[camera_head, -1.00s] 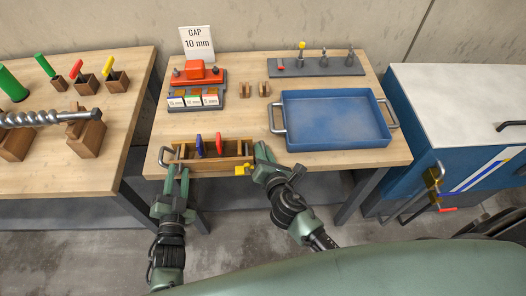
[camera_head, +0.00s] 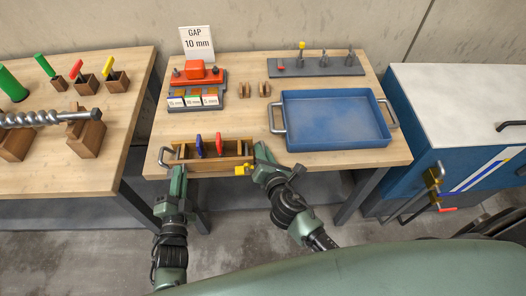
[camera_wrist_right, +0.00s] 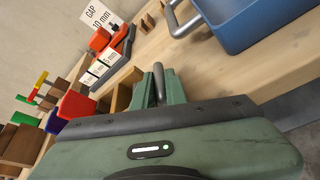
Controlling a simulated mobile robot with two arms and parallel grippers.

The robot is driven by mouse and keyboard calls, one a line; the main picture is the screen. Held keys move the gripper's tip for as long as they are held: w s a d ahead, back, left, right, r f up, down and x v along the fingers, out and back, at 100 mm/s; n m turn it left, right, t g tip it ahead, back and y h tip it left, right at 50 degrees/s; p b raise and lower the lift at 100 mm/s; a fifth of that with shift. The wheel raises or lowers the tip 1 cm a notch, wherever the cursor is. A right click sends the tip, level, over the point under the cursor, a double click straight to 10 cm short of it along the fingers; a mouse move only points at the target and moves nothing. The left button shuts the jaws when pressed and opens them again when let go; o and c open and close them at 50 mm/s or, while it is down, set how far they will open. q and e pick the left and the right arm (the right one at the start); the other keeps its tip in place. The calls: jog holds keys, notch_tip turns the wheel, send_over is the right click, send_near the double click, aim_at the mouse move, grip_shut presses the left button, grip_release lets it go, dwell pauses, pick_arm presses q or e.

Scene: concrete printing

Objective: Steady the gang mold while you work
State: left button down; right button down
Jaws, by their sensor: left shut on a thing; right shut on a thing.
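The gang mold (camera_head: 238,161) is a wooden box with compartments at the front edge of the middle table. A blue piece (camera_head: 199,146) and a red piece (camera_head: 219,144) stand up in it. My left gripper (camera_head: 178,169) is shut at the mold's front left corner, by the metal loop handle (camera_head: 165,158); its exact hold is hard to see. My right gripper (camera_head: 262,152) is at the mold's right end. In the right wrist view its fingers (camera_wrist_right: 160,88) are shut on a grey metal handle bar (camera_wrist_right: 158,76). A yellow part (camera_head: 242,169) sits at the mold's front right.
A blue tray (camera_head: 335,146) with metal handles stands right of the mold. Behind are a red-orange device (camera_head: 198,74), small wooden blocks (camera_head: 264,90), a "GAP 10 mm" sign (camera_head: 197,42) and a grey tool rack (camera_head: 318,68). Another table is left, a blue cabinet right.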

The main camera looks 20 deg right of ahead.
pick_arm(q)
jog(key=m, duration=0.3)
jog(key=shift+d+f+m, duration=0.15)
jog(key=shift+f+m, duration=0.15)
jog(key=shift+f, duration=0.05)
